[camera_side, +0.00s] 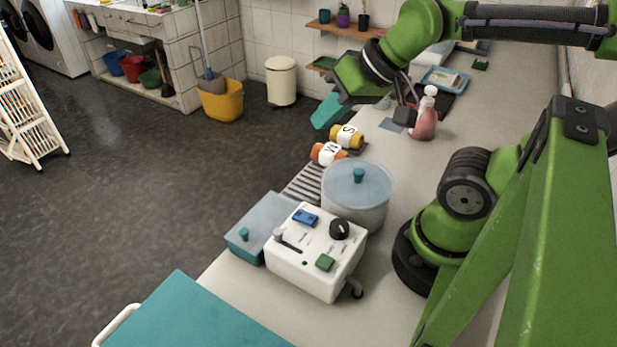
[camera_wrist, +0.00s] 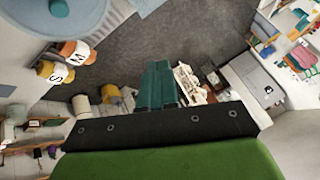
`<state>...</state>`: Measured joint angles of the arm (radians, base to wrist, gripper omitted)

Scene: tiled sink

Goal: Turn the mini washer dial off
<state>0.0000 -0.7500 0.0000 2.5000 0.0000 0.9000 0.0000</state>
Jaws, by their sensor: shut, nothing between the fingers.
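The mini washer has a white control box (camera_side: 312,262) at the near end of the counter, beside a round tub with a pale blue lid (camera_side: 345,185). A black dial (camera_side: 340,229) sits on the box's top panel; its setting is too small to read. The panel also has a blue switch (camera_side: 305,217), a slider (camera_side: 286,240) and a green button (camera_side: 325,262). My gripper (camera_side: 326,112) has teal fingers, shut and empty, well beyond the washer near the counter's far-left edge. In the wrist view the fingers (camera_wrist: 160,82) are together; the dial is not visible there.
A pink bottle (camera_side: 424,120) stands behind. Open floor lies left of the counter.

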